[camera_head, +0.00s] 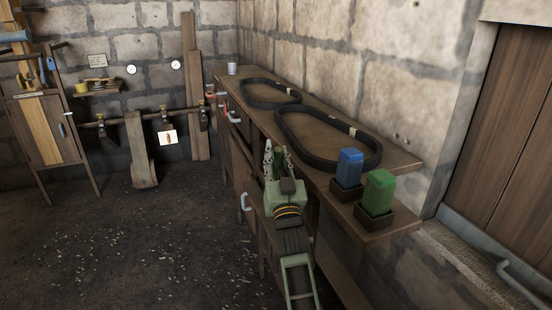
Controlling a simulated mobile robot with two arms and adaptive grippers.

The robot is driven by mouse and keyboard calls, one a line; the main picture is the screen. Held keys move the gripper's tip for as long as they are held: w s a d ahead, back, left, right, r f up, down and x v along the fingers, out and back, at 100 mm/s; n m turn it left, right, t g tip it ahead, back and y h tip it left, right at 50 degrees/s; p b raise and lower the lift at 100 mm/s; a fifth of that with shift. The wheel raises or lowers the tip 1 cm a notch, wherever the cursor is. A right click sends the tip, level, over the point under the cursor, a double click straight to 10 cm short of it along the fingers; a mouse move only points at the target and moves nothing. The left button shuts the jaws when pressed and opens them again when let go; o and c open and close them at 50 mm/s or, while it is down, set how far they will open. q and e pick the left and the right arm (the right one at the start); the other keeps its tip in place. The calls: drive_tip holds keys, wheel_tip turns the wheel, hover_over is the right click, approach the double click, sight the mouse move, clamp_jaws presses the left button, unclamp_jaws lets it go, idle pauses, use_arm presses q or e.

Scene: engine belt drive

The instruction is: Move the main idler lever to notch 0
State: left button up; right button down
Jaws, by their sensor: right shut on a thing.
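My right gripper (276,155) shows in the head view, at the front edge of the wooden bench. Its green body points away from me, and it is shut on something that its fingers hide. I cannot make out which handle is the main idler lever, nor any notch marks. A pale handle (245,201) is lower on the bench front, left of the gripper. My left gripper is not in view.
The bench (340,190) carries a larger black belt (310,152), a smaller belt (270,103), a blue block (349,166) and a green block (378,190) in holders, and a grey cup (232,68). The stone wall is close on the right. Open floor (130,250) lies left.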

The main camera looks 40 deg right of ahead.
drive_tip(key=c, duration=1.9)
unclamp_jaws()
drive_tip(key=shift+f, duration=0.35)
drive_tip(key=o, duration=0.4)
drive_tip(key=shift+s+r, duration=0.25)
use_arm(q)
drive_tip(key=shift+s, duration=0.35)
use_arm(e)
drive_tip(key=shift+o, duration=0.2)
drive_tip(key=shift+w, duration=0.1)
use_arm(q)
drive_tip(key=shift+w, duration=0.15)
use_arm(e)
wheel_tip(320, 180, up, 10)
drive_tip(key=shift+f, duration=0.1)
